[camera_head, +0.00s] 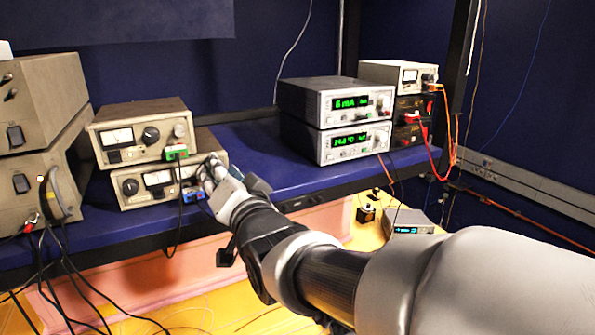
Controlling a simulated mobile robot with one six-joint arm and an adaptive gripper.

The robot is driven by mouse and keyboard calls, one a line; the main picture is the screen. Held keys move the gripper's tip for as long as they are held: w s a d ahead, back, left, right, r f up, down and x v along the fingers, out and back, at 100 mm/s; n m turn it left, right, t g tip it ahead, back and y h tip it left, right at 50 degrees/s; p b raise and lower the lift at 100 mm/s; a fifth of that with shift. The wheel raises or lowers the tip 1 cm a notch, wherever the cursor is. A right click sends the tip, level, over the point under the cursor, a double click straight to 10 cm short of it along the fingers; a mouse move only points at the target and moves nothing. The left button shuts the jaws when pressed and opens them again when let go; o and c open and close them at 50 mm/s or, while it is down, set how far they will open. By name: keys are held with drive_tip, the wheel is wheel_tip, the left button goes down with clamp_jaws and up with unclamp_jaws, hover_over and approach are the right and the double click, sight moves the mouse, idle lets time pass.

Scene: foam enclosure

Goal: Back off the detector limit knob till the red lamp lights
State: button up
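My gripper (211,170) is at the right end of the lower of two stacked beige meter boxes (125,202). Its fingers are close to the front panel, and I cannot tell whether they touch it or hold a knob. The fingers and wrist cover that panel's right part. A black knob (131,187) shows at the lower box's left. The upper box (112,118) has a large black knob (151,135) and a smaller knob (180,131). The labels are too small to read, so I cannot tell which is the detector limit knob. I see no clearly lit red lamp on these boxes.
A green connector (176,152) and a blue connector (195,195) with black cables hang beside my fingers. Two green-display instruments (336,115) stand to the right on the blue shelf (262,150). Larger grey units (55,90) with cables stand at the left.

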clamp_jaws()
drive_tip(key=shift+f+n+b, duration=0.1)
drive_tip(key=shift+n+b, duration=0.2)
drive_tip(key=shift+b, duration=0.2)
drive_tip(key=n+b, duration=0.3)
drive_tip(key=b, duration=0.1)
drive_tip(key=n+b, duration=0.4)
idle(0.4)
drive_tip(key=shift+o, duration=1.9)
unclamp_jaws()
